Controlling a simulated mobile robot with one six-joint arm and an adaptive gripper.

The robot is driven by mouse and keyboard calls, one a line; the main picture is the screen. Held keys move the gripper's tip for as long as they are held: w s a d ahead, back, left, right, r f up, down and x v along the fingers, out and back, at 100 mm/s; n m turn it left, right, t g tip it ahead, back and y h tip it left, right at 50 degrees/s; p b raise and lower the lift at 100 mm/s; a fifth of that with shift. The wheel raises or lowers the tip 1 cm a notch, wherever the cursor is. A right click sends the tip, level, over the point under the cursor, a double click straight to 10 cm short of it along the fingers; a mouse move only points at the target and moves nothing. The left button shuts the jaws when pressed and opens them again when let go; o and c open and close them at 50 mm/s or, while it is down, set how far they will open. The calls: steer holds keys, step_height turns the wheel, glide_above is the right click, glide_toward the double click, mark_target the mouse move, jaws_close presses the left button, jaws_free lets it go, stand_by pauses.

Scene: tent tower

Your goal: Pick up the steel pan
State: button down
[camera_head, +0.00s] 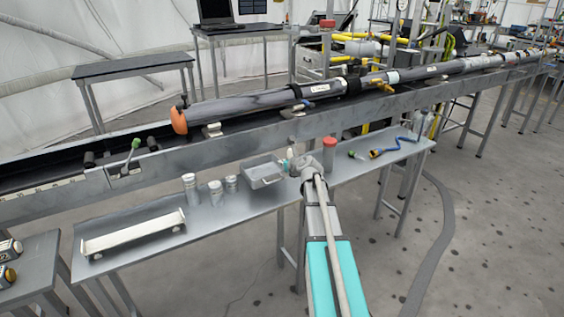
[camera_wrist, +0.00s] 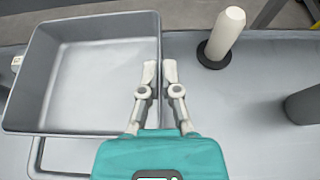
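The steel pan (camera_head: 263,178) is a shallow grey rectangular tray on the metal side table, just left of my gripper (camera_head: 300,160) in the head view. In the wrist view the pan (camera_wrist: 85,78) fills the left side and is empty. My gripper (camera_wrist: 159,72) has its two pale fingers at the pan's right wall. The left fingertip shows on the inner side and the right one on the outer side. The fingertips are a narrow gap apart; I cannot tell if they press on the wall. The pan appears to rest on the table.
A white cylinder on a dark round base (camera_wrist: 226,35) stands right of the pan, with a dark grey cylinder (camera_wrist: 304,104) further right. Metal canisters (camera_head: 216,193) and a long white tray (camera_head: 134,233) are left of the pan. A red-capped container (camera_head: 329,152) stands to the right.

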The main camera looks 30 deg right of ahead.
steer(key=s+r+p, duration=0.1)
steer(key=r+p, duration=0.1)
steer(key=s+r+p, duration=0.1)
steer(key=s+r, duration=0.1)
steer(key=shift+s+a+r+p, duration=0.2)
steer(key=shift+s+r+p, duration=0.1)
steer(key=shift+p, duration=0.1)
steer(key=p+v, duration=0.3)
steer(key=v, duration=0.6)
steer(key=shift+s+a, duration=0.2)
steer(key=shift+a, duration=0.15)
